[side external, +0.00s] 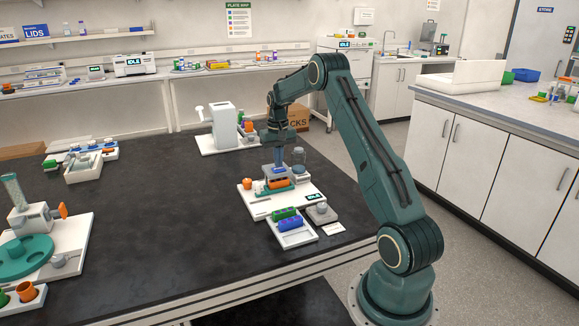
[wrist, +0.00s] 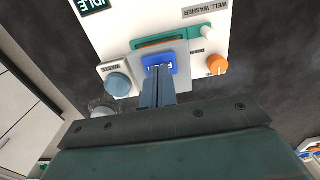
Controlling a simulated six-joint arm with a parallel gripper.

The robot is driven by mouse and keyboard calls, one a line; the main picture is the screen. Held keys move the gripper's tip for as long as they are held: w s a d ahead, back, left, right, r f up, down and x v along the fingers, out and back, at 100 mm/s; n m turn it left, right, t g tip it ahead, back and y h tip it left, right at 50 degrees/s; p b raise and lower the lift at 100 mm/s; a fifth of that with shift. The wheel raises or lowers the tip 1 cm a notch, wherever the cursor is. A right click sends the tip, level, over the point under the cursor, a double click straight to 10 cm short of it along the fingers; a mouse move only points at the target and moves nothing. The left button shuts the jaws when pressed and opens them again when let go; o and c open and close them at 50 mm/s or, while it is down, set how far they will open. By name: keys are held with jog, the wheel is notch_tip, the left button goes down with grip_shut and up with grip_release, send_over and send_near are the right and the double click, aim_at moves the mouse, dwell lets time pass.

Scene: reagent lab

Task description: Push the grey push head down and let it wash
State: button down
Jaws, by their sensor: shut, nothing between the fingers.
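The well washer has a white base (side external: 258,208) and shows IDLE on its display (side external: 314,196); the base also shows in the wrist view (wrist: 110,35). Its grey push head (wrist: 187,58) carries a blue pad (wrist: 172,64) with partly hidden white lettering. A teal carrier (wrist: 150,45) lies beyond the head; in the side view an orange strip (side external: 279,184) sits in it. My gripper (side external: 280,166) is shut and empty, pointing down over the head. In the wrist view its fingertips (wrist: 158,72) overlap the blue pad. I cannot tell whether they touch it.
A clear bottle (side external: 299,157) stands right behind the washer. A white tray (side external: 291,238) with green and blue racks lies in front. A white device (side external: 223,122) stands behind. An orange knob (wrist: 217,64) and a blue-grey cap (wrist: 118,84) flank the head.

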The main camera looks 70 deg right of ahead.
jog(key=shift+f, duration=1.15)
jog(key=shift+r, duration=0.1)
dwell(0.5)
jog(key=shift+r, duration=3.45)
